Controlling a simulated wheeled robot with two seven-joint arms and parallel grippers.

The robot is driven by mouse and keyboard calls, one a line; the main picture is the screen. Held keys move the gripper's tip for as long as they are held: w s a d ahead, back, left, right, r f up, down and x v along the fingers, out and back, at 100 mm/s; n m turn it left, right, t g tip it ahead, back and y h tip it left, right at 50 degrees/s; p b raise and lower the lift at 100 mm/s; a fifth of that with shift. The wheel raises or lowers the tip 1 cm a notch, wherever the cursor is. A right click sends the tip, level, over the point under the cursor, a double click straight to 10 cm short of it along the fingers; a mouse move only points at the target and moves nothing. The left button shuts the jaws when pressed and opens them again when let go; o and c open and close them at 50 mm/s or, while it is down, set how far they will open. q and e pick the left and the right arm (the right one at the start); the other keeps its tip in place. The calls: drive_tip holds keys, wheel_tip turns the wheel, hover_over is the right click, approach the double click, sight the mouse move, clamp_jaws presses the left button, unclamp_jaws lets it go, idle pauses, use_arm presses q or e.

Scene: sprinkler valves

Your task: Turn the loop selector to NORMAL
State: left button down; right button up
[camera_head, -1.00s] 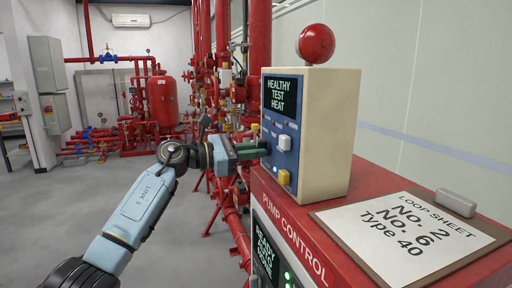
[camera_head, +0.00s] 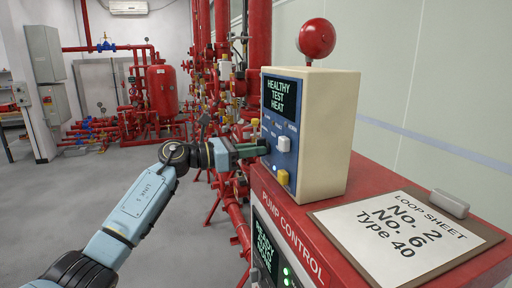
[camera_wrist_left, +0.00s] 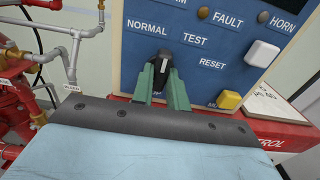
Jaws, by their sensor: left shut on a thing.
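The loop selector is a black knob (camera_wrist_left: 164,66) on the blue panel face (camera_wrist_left: 220,70) of a cream box (camera_head: 325,130). In the left wrist view it sits below and between the NORMAL and TEST labels; its exact pointing is hard to tell. My left gripper (camera_wrist_left: 162,82) has its green fingers on either side of the knob and is shut on it. In the head view the same gripper (camera_head: 252,150) reaches the panel from the left, and its fingers mostly hide the knob. The screen (camera_head: 280,97) reads HEALTHY, TEST, HEAT. My right gripper is not in view.
A white button (camera_wrist_left: 262,54) and a yellow button (camera_wrist_left: 229,100) sit right of the selector. A red ball (camera_head: 316,41) tops the box. The red PUMP CONTROL cabinet (camera_head: 285,207) carries a clipboard sheet (camera_head: 405,237). Red pipes stand behind; the floor at left is clear.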

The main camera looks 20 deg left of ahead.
use_arm(q)
drive_tip(key=n+p, duration=0.3)
idle(0.4)
drive_tip(key=shift+n+p, duration=1.1)
drive_tip(key=shift+p, duration=0.25)
drive_tip(key=c, duration=1.3)
unclamp_jaws()
